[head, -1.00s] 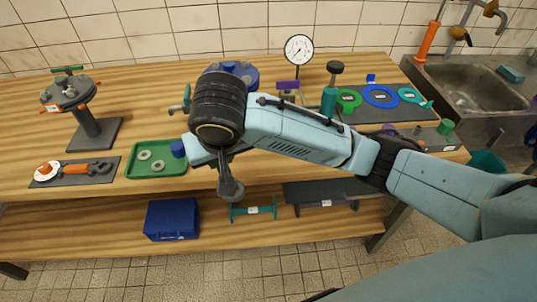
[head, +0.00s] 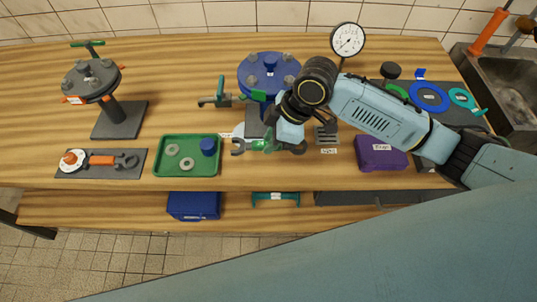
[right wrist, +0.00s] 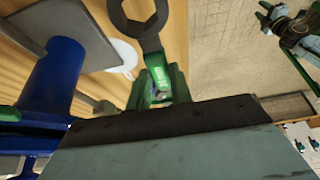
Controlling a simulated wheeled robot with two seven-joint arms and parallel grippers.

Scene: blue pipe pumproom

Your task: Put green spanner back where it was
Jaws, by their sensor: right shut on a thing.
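The green spanner (head: 258,146) lies across in front of the blue flanged pipe piece (head: 269,75), its pale open jaw pointing left. My right gripper (head: 287,141) is shut on its green handle, over the front part of the bench. Its dark ring end (right wrist: 145,25) and green handle (right wrist: 163,85) show in the right wrist view. The gripper partly hides the spanner and the pipe stand behind. I cannot tell whether the spanner touches the bench. My left gripper is not in view.
A green tray (head: 187,170) with washers and a blue cap stands left of the spanner. An orange-gripped spanner (head: 107,160) lies on a dark mat. A slotted dark block (head: 326,134) and a purple box (head: 380,154) stand to the right. A dial gauge (head: 347,39) stands behind.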

